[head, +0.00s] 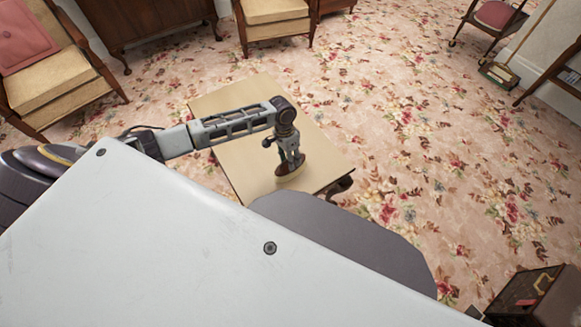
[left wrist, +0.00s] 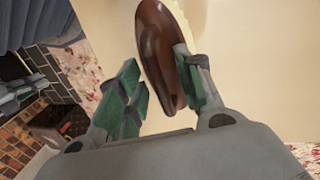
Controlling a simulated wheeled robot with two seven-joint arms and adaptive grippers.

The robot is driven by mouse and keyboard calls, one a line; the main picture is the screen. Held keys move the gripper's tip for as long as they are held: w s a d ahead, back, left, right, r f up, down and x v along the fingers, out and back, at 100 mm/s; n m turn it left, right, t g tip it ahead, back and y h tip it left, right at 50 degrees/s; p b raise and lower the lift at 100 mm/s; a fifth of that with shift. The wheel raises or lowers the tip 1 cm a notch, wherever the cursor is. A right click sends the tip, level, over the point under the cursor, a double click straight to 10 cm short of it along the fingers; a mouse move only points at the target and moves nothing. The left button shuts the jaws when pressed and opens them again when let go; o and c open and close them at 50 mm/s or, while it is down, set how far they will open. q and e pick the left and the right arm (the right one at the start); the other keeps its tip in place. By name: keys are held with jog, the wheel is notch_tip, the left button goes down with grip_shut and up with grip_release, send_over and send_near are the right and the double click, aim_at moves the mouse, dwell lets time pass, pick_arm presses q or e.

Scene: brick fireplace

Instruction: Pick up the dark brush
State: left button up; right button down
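The dark brush (head: 284,178), a glossy brown oval, lies on the pale top of a small wooden table (head: 240,95). My left gripper (head: 291,162) points down right over it and hides part of it. In the left wrist view the brush (left wrist: 160,45) reaches between the two green-padded fingers of the left gripper (left wrist: 162,92). It lies close against the right finger, and a gap shows to the left finger. The left gripper is open; whether the right finger touches the brush I cannot tell. My right gripper is not in view.
A wooden armchair (head: 45,85) with a pink cushion stands at the upper left, and another chair (head: 274,12) stands behind the table. A dark wooden box (head: 530,295) is at the lower right. The floral carpet right of the table is clear.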

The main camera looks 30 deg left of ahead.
pick_arm(q)
jog(key=shift+c, duration=0.2)
dwell(0.3)
grip_shut()
